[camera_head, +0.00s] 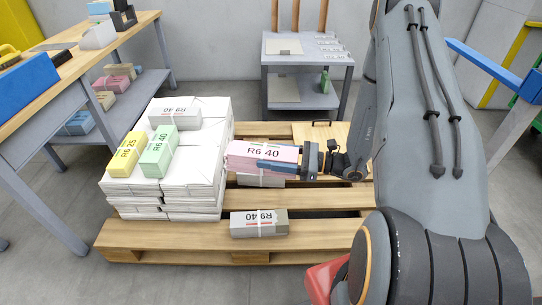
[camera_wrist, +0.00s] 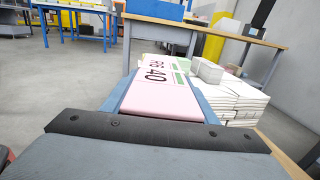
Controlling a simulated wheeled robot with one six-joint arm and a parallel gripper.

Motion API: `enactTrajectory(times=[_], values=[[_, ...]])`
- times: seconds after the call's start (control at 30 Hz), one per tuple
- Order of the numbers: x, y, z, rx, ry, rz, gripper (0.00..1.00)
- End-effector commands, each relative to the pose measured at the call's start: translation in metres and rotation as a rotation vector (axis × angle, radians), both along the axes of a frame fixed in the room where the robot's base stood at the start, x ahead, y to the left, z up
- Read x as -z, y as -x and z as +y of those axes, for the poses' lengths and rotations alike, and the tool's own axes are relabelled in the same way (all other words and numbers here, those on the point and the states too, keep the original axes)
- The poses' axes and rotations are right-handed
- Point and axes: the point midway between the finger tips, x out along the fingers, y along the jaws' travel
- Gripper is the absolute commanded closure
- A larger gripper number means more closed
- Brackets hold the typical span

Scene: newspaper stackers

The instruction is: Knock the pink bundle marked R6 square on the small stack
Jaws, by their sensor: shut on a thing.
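The pink bundle marked R6 40 (camera_head: 262,151) lies over the small stack (camera_head: 261,181) on the pallet, just right of the big white stack. Only a grey-white edge of the small stack shows under it. I cannot tell whether the bundle rests on it or how square it sits. My gripper (camera_head: 277,165) reaches in from the right and is shut on the pink bundle, with one blue finger along its near side. In the wrist view the pink bundle (camera_wrist: 160,100) sits between both blue fingers.
The white stack (camera_head: 195,188) stands close at left, bearing yellow (camera_head: 126,152), green (camera_head: 159,150) and grey (camera_head: 175,118) bundles. A grey bundle marked R9 40 (camera_head: 259,223) lies on the front of the wooden pallet (camera_head: 185,236). A grey table (camera_head: 308,70) stands behind.

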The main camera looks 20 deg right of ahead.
Motion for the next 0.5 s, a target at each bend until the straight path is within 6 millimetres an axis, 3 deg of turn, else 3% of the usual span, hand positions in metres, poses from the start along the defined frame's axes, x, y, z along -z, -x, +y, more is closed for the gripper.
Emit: enactTrajectory(times=[0.03,0.5], values=[[0.016,-0.007,0.000,-0.011,-0.002,-0.002,1.00],[0.116,-0.056,0.001,-0.103,0.002,-0.002,1.00]])
